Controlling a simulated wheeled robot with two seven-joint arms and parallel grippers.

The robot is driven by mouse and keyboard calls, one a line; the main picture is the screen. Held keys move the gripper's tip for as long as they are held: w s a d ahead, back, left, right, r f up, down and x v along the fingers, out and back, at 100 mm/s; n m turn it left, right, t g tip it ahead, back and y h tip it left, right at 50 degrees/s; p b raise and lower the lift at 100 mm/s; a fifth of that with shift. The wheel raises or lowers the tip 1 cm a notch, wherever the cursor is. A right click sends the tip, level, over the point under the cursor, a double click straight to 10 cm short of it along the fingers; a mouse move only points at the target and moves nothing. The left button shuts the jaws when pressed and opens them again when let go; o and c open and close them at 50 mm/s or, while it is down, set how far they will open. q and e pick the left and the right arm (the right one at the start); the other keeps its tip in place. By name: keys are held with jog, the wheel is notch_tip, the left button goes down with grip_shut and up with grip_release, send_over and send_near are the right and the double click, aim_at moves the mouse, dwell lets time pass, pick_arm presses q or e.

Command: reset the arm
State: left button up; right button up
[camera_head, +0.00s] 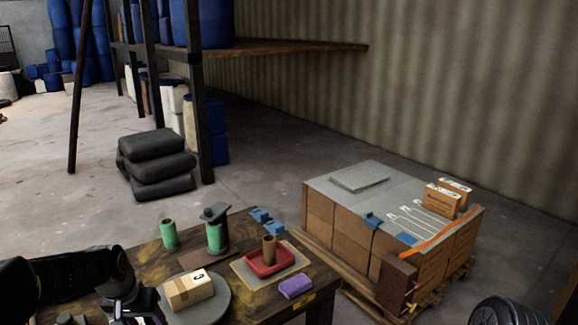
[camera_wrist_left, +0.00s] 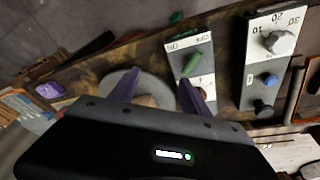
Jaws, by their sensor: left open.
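My left gripper (camera_head: 146,306) is low at the left of the head view, over the near left part of the wooden table (camera_head: 226,262). In the left wrist view its two purple-grey fingers (camera_wrist_left: 158,90) stand apart with nothing held between them. Beyond them lie a round grey plate (camera_wrist_left: 118,82) and a control panel with a green switch (camera_wrist_left: 193,66). In the head view a small cardboard box (camera_head: 189,291) with a label sits on the round plate, just right of the gripper. My right gripper is not in view.
On the table are a red tray (camera_head: 256,268) holding a brown cylinder, a purple block (camera_head: 296,286), green cylinders (camera_head: 169,234) and blue clips (camera_head: 261,215). A pallet of cartons (camera_head: 335,222) stands at the right. Black sacks (camera_head: 156,165) lie on the floor behind.

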pick_arm(q)
jog(key=s+d+f+t+h, duration=0.1)
jog(key=s+d+f, duration=0.2)
jog(key=d+f, duration=0.6)
jog(key=s+d+f+h, duration=0.2)
jog(key=s+d+f, duration=0.1)
jog(key=d+f, duration=0.6)
jog(key=s+d+f+g, duration=0.1)
jog(key=s+d+f, duration=0.2)
jog(key=s, duration=0.3)
jog(key=s+d+f+g, duration=0.1)
jog(key=s+d+f, duration=0.2)
jog(key=s, duration=0.4)
jog(key=s+d+f+g+h, duration=0.1)
jog(key=s+d+f, duration=0.2)
jog(key=s, duration=0.4)
jog(key=shift+d+f+n, duration=0.3)
jog(key=shift+n, duration=0.1)
jog(key=shift+s+a, duration=0.1)
